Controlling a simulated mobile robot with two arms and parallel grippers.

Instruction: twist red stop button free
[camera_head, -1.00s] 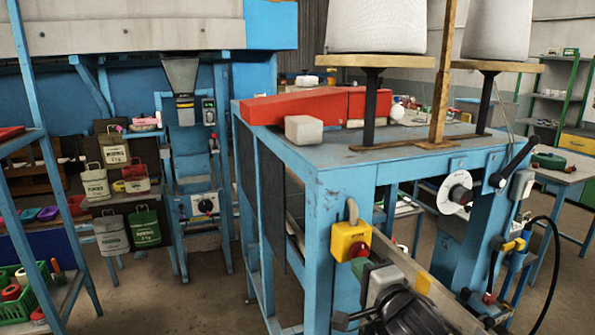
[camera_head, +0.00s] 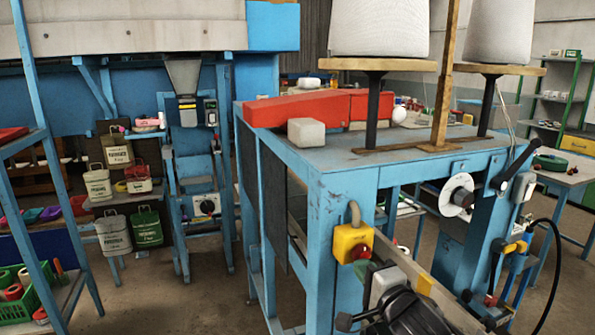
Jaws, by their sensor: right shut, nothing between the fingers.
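The red stop button (camera_head: 361,252) sits on the front of a yellow box (camera_head: 350,240), fixed to the near leg of the blue machine frame (camera_head: 335,215). The button is small in the picture, so its turn position cannot be read. A dark ribbed shape low in the middle seems to be my right gripper (camera_head: 405,312). It is below and to the right of the button, apart from it. It looks shut and empty, with its fingers hard to make out. My left gripper is not in view.
A pale grey box (camera_head: 386,284) lies just below the yellow box, close to the dark shape. A black crank handle (camera_head: 514,165) and a white dial (camera_head: 456,194) stick out at right. A black cable (camera_head: 556,265) hangs at far right. Open floor (camera_head: 205,295) lies left of the frame.

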